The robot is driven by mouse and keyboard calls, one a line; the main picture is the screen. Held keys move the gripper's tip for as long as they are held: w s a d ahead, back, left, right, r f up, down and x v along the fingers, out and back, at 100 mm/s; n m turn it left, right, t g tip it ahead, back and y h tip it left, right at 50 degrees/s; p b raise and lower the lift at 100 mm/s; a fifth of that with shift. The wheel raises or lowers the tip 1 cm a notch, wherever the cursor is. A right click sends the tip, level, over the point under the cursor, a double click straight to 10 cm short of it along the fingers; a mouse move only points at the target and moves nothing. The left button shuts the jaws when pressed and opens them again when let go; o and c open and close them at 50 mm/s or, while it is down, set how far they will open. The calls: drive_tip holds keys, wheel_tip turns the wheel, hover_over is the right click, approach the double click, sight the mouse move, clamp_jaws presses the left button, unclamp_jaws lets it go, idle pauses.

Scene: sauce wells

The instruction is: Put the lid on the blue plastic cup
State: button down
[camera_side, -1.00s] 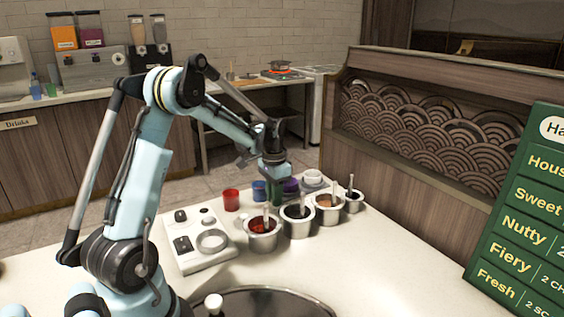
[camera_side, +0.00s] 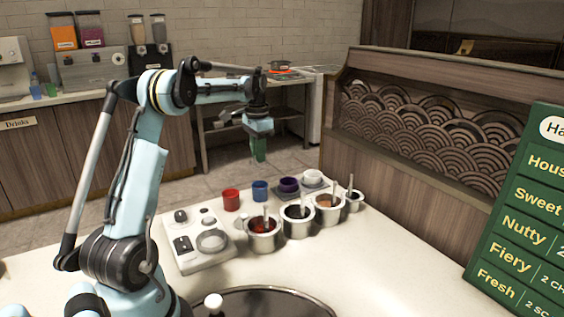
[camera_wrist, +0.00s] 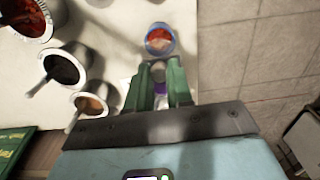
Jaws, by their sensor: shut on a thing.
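The blue plastic cup (camera_side: 260,191) stands upright on the counter between a red cup and a purple cup. In the wrist view the blue cup (camera_wrist: 160,40) shows its round top, with red and pale pink inside the rim. My gripper (camera_side: 259,156) is raised well above the cups, fingers pointing down. In the wrist view its green fingers are shut on a small grey round piece, which looks like the lid (camera_wrist: 158,71). The fingers partly hide it, and it is too small to make out in the side view. It is apart from the blue cup.
The red cup (camera_side: 231,200) is left of the blue one; the purple cup (camera_side: 289,186) and a white stack (camera_side: 313,178) are right. Several metal sauce pots (camera_side: 263,238) with handles stand in front. A white panel (camera_side: 200,243) lies at left. A green menu board (camera_side: 520,215) stands at right.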

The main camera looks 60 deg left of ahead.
drive_tip(key=shift+f, duration=3.05)
drive_tip(key=shift+f, duration=0.15)
drive_tip(key=c, duration=0.9)
unclamp_jaws()
drive_tip(key=shift+c, duration=0.2)
drive_tip(key=shift+o, duration=0.5)
drive_tip(key=o, duration=0.4)
drive_tip(key=shift+r, duration=3.5)
drive_tip(key=shift+c, duration=0.5)
